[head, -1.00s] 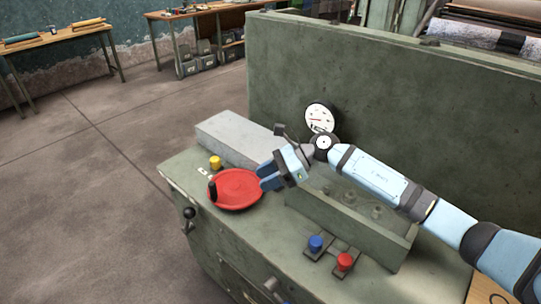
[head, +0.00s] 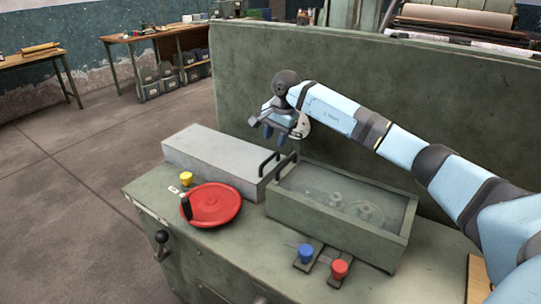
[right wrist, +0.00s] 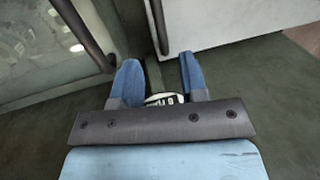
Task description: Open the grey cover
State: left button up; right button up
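The grey cover (head: 210,158) is a long light-grey block lying flat on the green machine top, left of a glass-topped box. A dark bar handle (head: 267,163) stands at its right end. In the right wrist view, the cover (right wrist: 225,18) is at upper right, with its handle (right wrist: 158,25) beyond the fingers. My right gripper (head: 268,131) is above and behind the handles, apart from them. In the right wrist view, its blue fingers (right wrist: 160,75) are spread with no object held between them. My left gripper is out of view.
The glass-topped box (head: 340,215) has its own dark handle (head: 285,166), close to the cover's. A red handwheel (head: 214,205), yellow knob (head: 186,178), blue knob (head: 306,253) and red knob (head: 340,268) stand in front. A tall green panel (head: 370,95) rises behind.

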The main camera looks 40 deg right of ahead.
aim_at(271, 157)
jog(key=f, duration=0.2)
jog(key=w+f, duration=0.1)
jog(key=f, duration=0.4)
jog(key=shift+w+a, duration=0.15)
jog(key=shift+a, duration=0.15)
grip_shut()
